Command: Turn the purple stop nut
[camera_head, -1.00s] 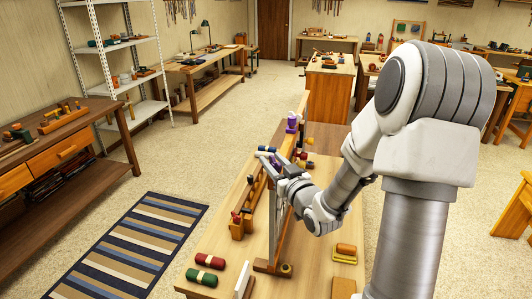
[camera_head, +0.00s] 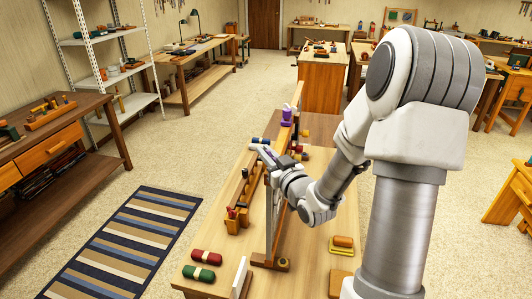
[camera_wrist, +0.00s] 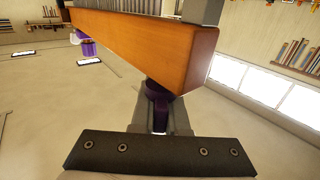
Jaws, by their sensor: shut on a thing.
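The purple stop nut (camera_wrist: 157,92) shows in the wrist view under the end of an orange-brown wooden beam (camera_wrist: 140,40). My gripper (camera_wrist: 160,122) is shut on it from below, with a grey finger on each side. The fingers hide part of the nut. In the head view my gripper (camera_head: 264,152) is at the wooden loom frame (camera_head: 274,215) on the table, and the nut cannot be made out there. A second purple part (camera_head: 286,114) is at the far end of the loom; a purple part also hangs by the beam in the wrist view (camera_wrist: 88,47).
The loom stands on a light wooden table (camera_head: 215,265). A red roll (camera_head: 206,257) and a green roll (camera_head: 199,273) lie at its near left. A yellow-orange block (camera_head: 342,243) lies at right. A striped rug (camera_head: 125,245) covers the floor at left.

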